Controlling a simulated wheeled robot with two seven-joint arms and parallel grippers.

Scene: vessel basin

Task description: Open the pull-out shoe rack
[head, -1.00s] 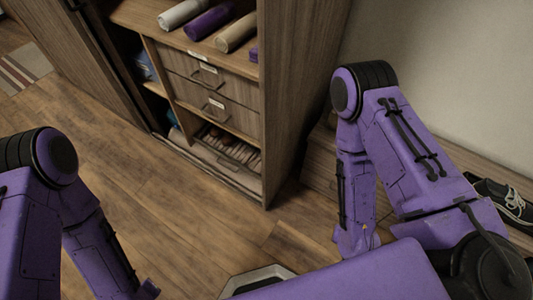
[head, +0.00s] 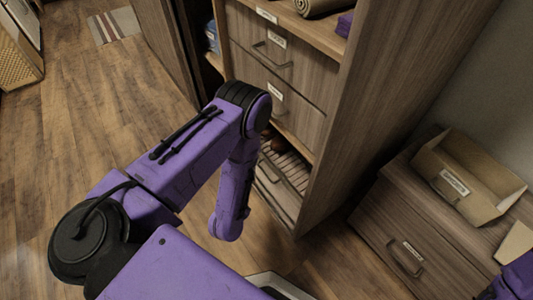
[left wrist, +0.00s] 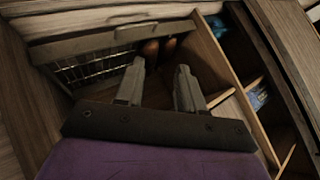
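The pull-out shoe rack (head: 287,168) is at the bottom of the wooden cabinet, below two drawers, partly hidden behind my left arm. It has slats, with brown shoes on it, and a wooden front board below. How far out it stands is hard to tell. In the left wrist view the rack (left wrist: 95,68) shows as a slatted panel beyond the fingers, with brown shoes (left wrist: 160,48) beside it. My left gripper (left wrist: 160,82) is open, its two fingers apart with nothing between them. It is not visible in the head view. My right gripper is out of view.
Two closed drawers (head: 270,60) with handles sit above the rack. The cabinet's side panel (head: 365,110) stands right of it. A low drawer unit (head: 405,235) with an open labelled box (head: 465,180) is at the right. Wood floor (head: 95,130) is clear at the left.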

